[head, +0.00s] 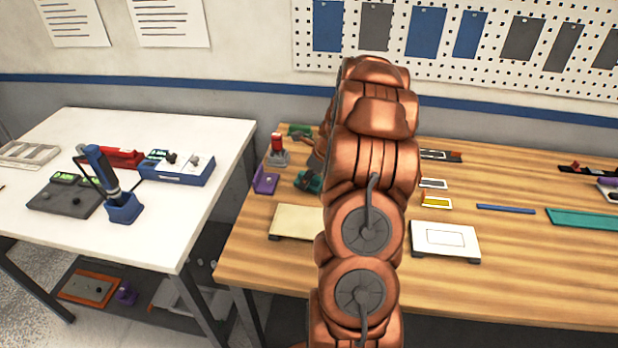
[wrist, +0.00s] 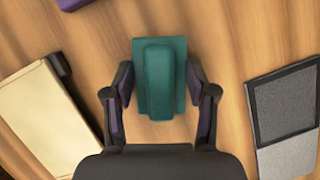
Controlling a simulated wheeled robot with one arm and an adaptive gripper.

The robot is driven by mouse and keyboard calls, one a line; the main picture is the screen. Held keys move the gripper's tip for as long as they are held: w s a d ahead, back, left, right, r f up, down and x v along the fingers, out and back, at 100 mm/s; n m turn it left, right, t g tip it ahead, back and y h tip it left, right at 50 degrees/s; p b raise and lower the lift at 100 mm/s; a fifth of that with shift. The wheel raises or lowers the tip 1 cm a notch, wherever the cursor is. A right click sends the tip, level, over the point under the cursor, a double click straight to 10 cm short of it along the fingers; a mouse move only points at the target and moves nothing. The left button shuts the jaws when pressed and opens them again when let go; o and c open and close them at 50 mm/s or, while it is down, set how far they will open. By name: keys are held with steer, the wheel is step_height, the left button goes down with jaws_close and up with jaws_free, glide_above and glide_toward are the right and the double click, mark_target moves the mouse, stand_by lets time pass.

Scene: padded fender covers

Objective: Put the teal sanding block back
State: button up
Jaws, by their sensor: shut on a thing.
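The teal sanding block (wrist: 160,80) sits between my fingers in the wrist view, a flat rectangular base with a raised grip along its middle. My gripper (wrist: 160,78) is shut on it, one finger at each side. In the head view the block (head: 307,181) shows in part on the left of my arm, over the left part of the wooden bench (head: 250,240). My arm hides most of my gripper there. I cannot tell whether the block touches the bench top.
A cream board (head: 293,222) lies in front of the block, and a purple holder (head: 265,181) stands to its left. A red-topped tool (head: 278,148) stands behind. A white outlined board (head: 445,240) lies right of my arm. A grey-and-black panel (wrist: 287,115) is at the wrist view's right.

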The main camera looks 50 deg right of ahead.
steer(key=o, duration=1.2)
steer(key=shift+r, duration=0.1)
steer(key=v, duration=1.1)
steer(key=shift+s+r, duration=0.2)
steer(key=shift+r, duration=0.15)
steer(key=s+a+r+n+g+y, duration=0.1)
steer(key=s+a+r+n+g, duration=0.1)
steer(key=a+n, duration=0.85)
steer(key=s+a+r+n+g, duration=0.1)
steer(key=s+a+r+n, duration=0.3)
steer(key=a, duration=1.2)
steer(key=s+a+n+g+h, duration=0.1)
steer(key=s+a+n, duration=0.5)
steer(key=s+n, duration=0.3)
steer(key=s+a+f+n+g+h, duration=0.1)
steer(key=s+a+n+g, duration=0.1)
steer(key=s+a+n, duration=0.4)
steer(key=s+n, duration=0.3)
steer(key=s, duration=0.1)
steer(key=shift+s+f, duration=0.25)
steer(key=shift+s, duration=0.15)
